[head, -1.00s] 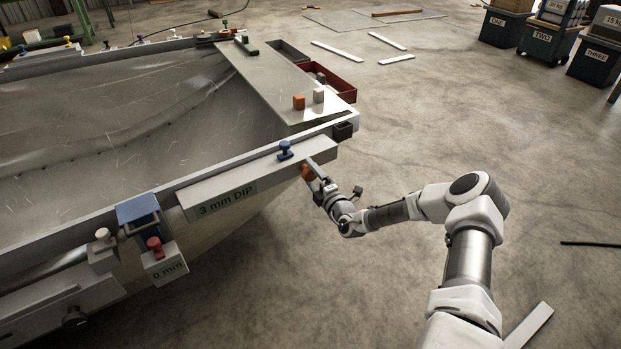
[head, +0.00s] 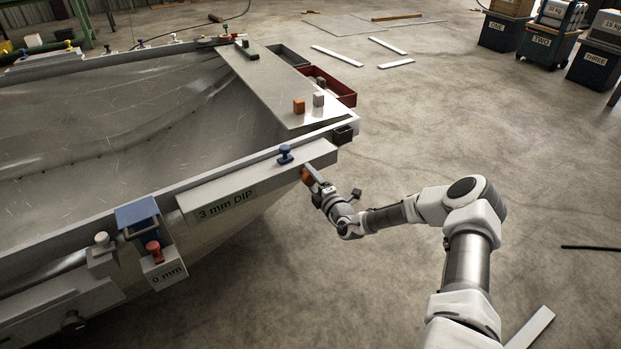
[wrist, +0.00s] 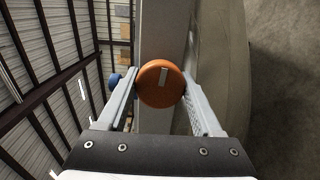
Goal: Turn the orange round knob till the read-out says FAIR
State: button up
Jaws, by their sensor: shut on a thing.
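The orange round knob (head: 306,177) is on the side of the hull's edge beam, near its right end. In the wrist view the knob (wrist: 155,92) shows its face, with a pale mark near the top, between the two fingers. My gripper (wrist: 161,76) is shut on it, one finger on each side. In the head view my gripper (head: 312,177) reaches it from the right and partly hides it. The read-out (head: 226,203) on the beam says "3 mm DIP".
A blue knob (head: 285,153) stands on the beam above. A blue block (head: 139,212), a red knob (head: 154,250) and a "0 mm" plate (head: 168,275) are farther left. An orange block (head: 298,106) sits on the hull's corner deck. The floor around my arm is mostly clear.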

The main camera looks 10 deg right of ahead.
jog(key=shift+r+n, duration=0.1)
jog(key=shift+n, duration=0.2)
jog(key=shift+n+p, duration=0.8)
jog(key=shift+p, duration=0.25)
jog(key=n+p, duration=0.1)
jog(key=n, duration=0.1)
jog(key=shift+n+p, duration=0.35)
jog(key=shift+n, duration=0.05)
jog(key=n+p, duration=0.1)
jog(key=n, duration=0.2)
jog(key=n+y+p, duration=0.1)
jog(key=n, duration=0.2)
jog(key=shift+n+t, duration=0.3)
jog(key=shift+n, duration=0.1)
jog(key=n+y+p, duration=0.1)
jog(key=n, duration=0.9)
jog(key=n+y+p, duration=0.1)
jog(key=n, duration=0.2)
jog(key=shift+n+g, duration=0.4)
